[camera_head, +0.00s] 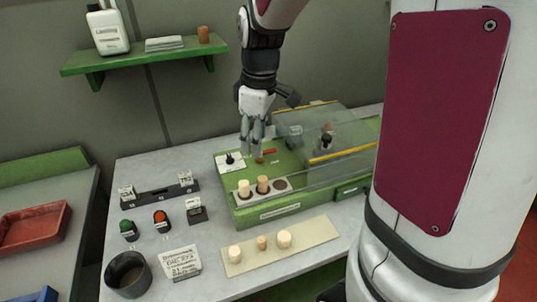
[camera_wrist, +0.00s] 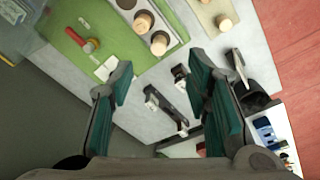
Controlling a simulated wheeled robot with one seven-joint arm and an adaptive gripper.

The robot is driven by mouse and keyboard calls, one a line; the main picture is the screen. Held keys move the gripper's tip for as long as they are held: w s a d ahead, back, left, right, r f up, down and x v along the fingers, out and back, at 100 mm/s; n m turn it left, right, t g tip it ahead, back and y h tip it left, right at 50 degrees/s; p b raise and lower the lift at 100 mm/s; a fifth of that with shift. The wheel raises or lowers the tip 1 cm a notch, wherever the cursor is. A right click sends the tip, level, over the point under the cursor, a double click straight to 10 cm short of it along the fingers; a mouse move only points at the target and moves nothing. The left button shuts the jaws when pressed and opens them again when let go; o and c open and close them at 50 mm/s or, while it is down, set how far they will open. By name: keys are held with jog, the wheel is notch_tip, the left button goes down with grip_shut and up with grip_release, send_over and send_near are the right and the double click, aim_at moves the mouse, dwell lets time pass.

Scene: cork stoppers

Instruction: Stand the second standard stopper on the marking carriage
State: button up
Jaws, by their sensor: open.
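A pale carriage strip (camera_head: 234,196) with round seats lies along the front of a green machine. Two cork stoppers stand on it, the left one (camera_head: 243,188) and the middle one (camera_head: 263,184); the right seat (camera_head: 281,184) looks empty. In the wrist view these stoppers show at the top, one (camera_wrist: 159,42) below the other (camera_wrist: 143,21). Three stoppers stand on a cream board (camera_head: 313,233) in front: a left one (camera_head: 235,253), a narrower middle one (camera_head: 262,242) and a right one (camera_head: 284,239). My gripper (camera_head: 252,150) is open and empty above the machine's back left, apart from all stoppers.
A clear guard (camera_head: 338,165) with a yellow edge covers the machine's right side. A red lever (camera_head: 269,152) is close to my gripper. A dark stand (camera_head: 160,193), buttons (camera_head: 161,221), a sign (camera_head: 180,262) and a dark cup (camera_head: 128,272) occupy the table's left.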

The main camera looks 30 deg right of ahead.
jog(key=s+a+r+m+t, duration=0.2)
jog(key=s+a+r+m, duration=0.2)
jog(key=s, duration=0.4)
jog(key=s+a+r+m+t, duration=0.2)
jog(key=s+r, duration=0.4)
jog(key=s, duration=0.3)
jog(key=shift+s+a+m, duration=0.3)
jog(key=shift+a+m, duration=0.55)
jog(key=shift+m, duration=0.15)
